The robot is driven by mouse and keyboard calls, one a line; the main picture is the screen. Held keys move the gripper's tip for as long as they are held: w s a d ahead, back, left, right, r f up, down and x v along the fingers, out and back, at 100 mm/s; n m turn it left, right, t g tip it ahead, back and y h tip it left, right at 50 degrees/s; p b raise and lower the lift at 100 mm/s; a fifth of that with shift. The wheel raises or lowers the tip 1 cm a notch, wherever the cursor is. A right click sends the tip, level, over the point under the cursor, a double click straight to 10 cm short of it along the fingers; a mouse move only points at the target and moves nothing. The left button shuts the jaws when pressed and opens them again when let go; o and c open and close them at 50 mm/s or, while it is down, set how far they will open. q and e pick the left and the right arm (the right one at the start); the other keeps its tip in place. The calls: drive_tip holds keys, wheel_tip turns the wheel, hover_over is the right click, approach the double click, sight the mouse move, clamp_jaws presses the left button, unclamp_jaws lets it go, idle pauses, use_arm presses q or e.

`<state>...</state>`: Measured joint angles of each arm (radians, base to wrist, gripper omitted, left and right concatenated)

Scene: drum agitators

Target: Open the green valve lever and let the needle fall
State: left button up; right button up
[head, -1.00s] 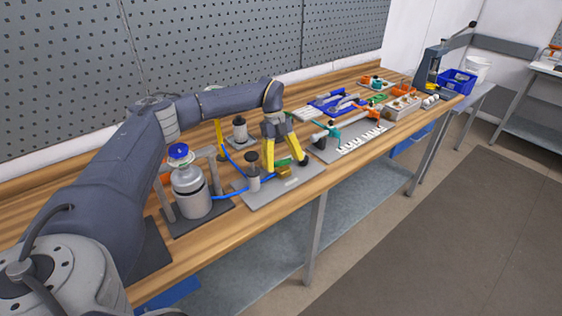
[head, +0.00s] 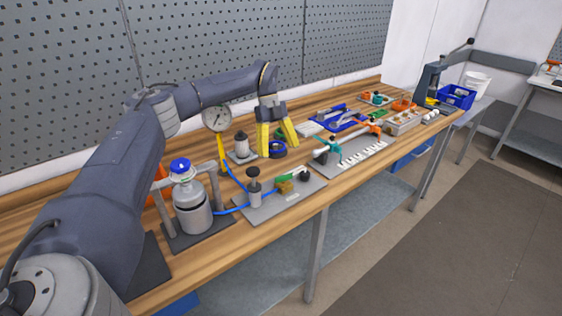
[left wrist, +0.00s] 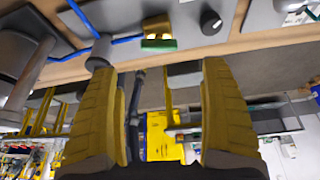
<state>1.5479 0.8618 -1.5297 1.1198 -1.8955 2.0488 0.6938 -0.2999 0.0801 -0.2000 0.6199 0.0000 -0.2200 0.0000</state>
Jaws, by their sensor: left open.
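The green valve lever (head: 288,177) sits on a small brass valve (head: 284,187) on a grey plate (head: 275,206). In the left wrist view, the green lever (left wrist: 158,45) shows across the brass body (left wrist: 156,27). A round white dial gauge (head: 217,118) with a dark needle stands on a yellow post; its reading is too small to tell. My left gripper (head: 279,150), with yellow fingers, is open and empty. It is above and behind the valve, apart from the lever. The open fingers also show in the left wrist view (left wrist: 160,72). My right gripper is out of view.
A grey bottle with a blue cap (head: 180,166) stands left of the valve, joined by a blue hose (head: 228,210). A grey post with a dark top (head: 254,187) stands on the plate. A blue tray (head: 340,124) and a teal-handled tool (head: 327,149) lie to the right.

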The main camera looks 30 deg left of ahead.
sight(284, 176)
use_arm(q)
drive_tip(key=shift+v, duration=1.1)
drive_tip(key=shift+w+r, duration=0.1)
drive_tip(key=shift+r, duration=0.35)
drive_tip(key=c, duration=0.4)
drive_tip(key=r, duration=0.1)
drive_tip(key=d+r+m, duration=0.1)
drive_tip(key=shift+r+y, duration=0.3)
drive_tip(key=shift+r, duration=0.05)
drive_tip(key=c, duration=0.3)
drive_tip(key=m, duration=0.1)
drive_tip(key=r+m, duration=0.1)
drive_tip(key=m, duration=0.1)
drive_tip(key=s+d+m+t+y, duration=0.1)
drive_tip(key=shift+r, duration=0.3)
drive_tip(key=c, duration=0.3)
drive_tip(key=f+m, duration=0.4)
drive_tip(key=f, duration=0.1)
drive_tip(key=d+f+m+y, duration=0.1)
drive_tip(key=f+m, duration=0.4)
drive_tip(key=f, duration=0.1)
drive_tip(key=s+f+m+t+y, duration=0.1)
drive_tip(key=f+m, duration=0.4)
drive_tip(key=shift+s+d+f, duration=0.1)
drive_tip(key=shift+d+f, duration=0.1)
drive_tip(key=shift+d, duration=0.2)
drive_tip(key=shift+c, duration=0.2)
